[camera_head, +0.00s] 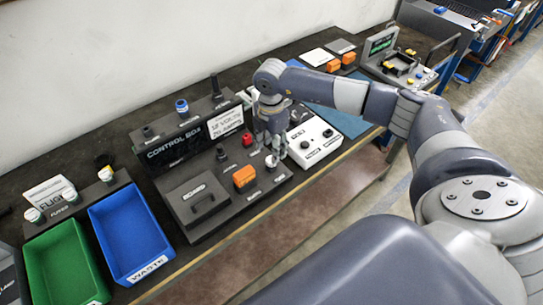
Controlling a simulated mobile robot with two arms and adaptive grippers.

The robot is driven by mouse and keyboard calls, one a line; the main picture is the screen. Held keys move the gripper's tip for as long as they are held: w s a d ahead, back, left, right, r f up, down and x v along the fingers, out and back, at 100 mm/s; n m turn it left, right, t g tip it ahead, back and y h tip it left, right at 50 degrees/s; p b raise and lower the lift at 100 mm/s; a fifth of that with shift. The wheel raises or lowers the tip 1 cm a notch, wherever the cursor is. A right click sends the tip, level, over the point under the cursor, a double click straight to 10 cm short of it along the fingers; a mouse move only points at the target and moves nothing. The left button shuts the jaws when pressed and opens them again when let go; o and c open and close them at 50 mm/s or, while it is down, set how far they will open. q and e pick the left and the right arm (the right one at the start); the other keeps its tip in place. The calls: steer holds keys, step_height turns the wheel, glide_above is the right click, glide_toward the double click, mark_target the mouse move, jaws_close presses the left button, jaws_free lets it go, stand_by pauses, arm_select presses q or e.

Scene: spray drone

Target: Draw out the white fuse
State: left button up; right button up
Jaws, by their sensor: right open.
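The control box (180,148) stands on the workbench, with a dark base panel in front of it. My right gripper (273,152) points down over the right part of this panel, with its fingers apart. A small pale round piece (271,162) shows by the fingertips. I cannot tell whether it is the white fuse, since the fingers cover much of that spot. My left gripper is not in view.
An orange block (244,177), a red knob (247,139) and a black handle (209,201) are close to the gripper. A white switch box (314,140) stands just right of it. Blue waste bin (127,230) and green bin (62,262) lie left.

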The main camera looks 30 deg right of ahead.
step_height(320, 180, down, 6)
steer(key=b, duration=0.3)
steer(key=shift+r, duration=0.15)
stand_by(0.8)
jaws_close()
steer(key=shift+r, duration=0.15)
steer(key=shift+r+p, duration=2.15)
steer(key=shift+r, duration=0.8)
